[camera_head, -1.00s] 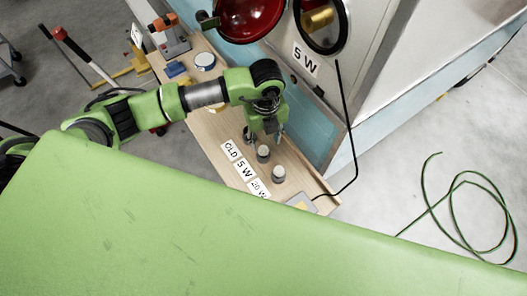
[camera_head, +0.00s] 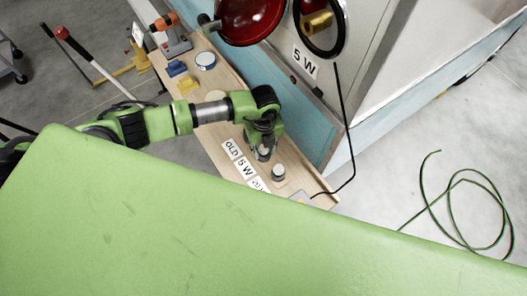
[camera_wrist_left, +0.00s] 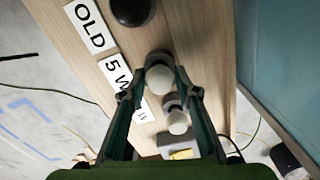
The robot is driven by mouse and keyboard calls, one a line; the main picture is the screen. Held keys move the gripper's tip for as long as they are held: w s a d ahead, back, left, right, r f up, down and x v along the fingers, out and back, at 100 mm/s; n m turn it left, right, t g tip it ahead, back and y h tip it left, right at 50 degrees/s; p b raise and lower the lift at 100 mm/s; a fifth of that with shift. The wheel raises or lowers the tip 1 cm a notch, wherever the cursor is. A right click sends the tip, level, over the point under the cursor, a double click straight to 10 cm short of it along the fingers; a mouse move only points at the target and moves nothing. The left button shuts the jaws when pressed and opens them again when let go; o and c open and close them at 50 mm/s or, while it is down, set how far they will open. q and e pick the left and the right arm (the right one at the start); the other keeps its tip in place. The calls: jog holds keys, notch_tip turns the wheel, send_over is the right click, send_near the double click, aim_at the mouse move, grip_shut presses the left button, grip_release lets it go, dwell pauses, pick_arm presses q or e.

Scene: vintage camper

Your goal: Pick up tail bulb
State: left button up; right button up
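Two small bulbs with pale round glass stand upright on a wooden board (camera_head: 222,153) with paper labels. One bulb (camera_wrist_left: 160,78) is beside the "5 W" label (camera_wrist_left: 117,72). The other bulb (camera_head: 278,171) is beside the "20 W" label, and it also shows in the left wrist view (camera_wrist_left: 177,122). My left gripper (camera_head: 263,152) is over the 5 W bulb and hides most of it in the head view. In the left wrist view its open fingers (camera_wrist_left: 160,82) stand on either side of this bulb, their tips close to it; contact is not clear. My right gripper is not in view.
A dark round holder (camera_wrist_left: 132,8) is beside the "OLD" label (camera_wrist_left: 90,25). The camper wall with a red lens (camera_head: 250,18), an open lamp housing (camera_head: 319,22) and a "5 W" sign (camera_head: 305,61) rises behind the board. A black cable (camera_head: 347,125) hangs at right.

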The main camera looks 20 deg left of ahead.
pick_arm(q)
jog(key=c, duration=0.5)
jog(key=shift+r, duration=0.15)
